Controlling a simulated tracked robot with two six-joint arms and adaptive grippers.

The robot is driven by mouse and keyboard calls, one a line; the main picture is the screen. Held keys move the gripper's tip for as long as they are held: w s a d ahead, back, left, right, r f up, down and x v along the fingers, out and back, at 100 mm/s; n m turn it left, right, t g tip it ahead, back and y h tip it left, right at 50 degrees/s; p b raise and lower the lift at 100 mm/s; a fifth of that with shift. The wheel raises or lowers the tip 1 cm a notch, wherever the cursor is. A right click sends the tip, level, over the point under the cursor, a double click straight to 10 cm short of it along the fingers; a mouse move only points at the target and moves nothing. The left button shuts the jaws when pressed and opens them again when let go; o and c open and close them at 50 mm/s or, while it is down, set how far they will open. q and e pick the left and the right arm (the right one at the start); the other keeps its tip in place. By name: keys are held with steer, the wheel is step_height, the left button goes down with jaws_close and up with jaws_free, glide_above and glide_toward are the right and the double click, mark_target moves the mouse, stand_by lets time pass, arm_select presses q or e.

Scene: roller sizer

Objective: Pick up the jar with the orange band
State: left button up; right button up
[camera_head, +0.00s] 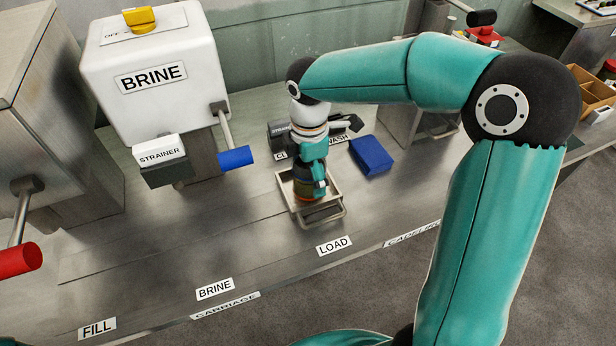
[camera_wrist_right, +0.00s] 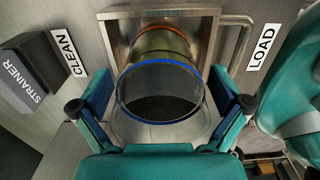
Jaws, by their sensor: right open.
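The jar with the orange band (camera_wrist_right: 160,46) stands in a shallow metal tray (camera_wrist_right: 113,38) by the LOAD label in the right wrist view. It has a blue rim around its dark open mouth, and the orange band shows near its far end. In the head view the jar (camera_head: 303,192) is mostly hidden behind my right gripper (camera_head: 311,177). My right gripper is open, with one finger on each side of the jar in the wrist view (camera_wrist_right: 160,92). I cannot tell whether the fingers touch it. My left gripper is not in view.
The white BRINE tank (camera_head: 155,80) with a blue-handled lever (camera_head: 235,158) stands left of the tray (camera_head: 335,214). A blue block (camera_head: 371,155) lies right of the tray. A red-handled lever (camera_head: 18,261) is at far left. The bench front is clear.

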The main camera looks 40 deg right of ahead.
steer(key=shift+f, duration=0.25)
steer(key=shift+s, duration=0.1)
steer(key=c, duration=1.3)
steer(key=shift+c, duration=0.2)
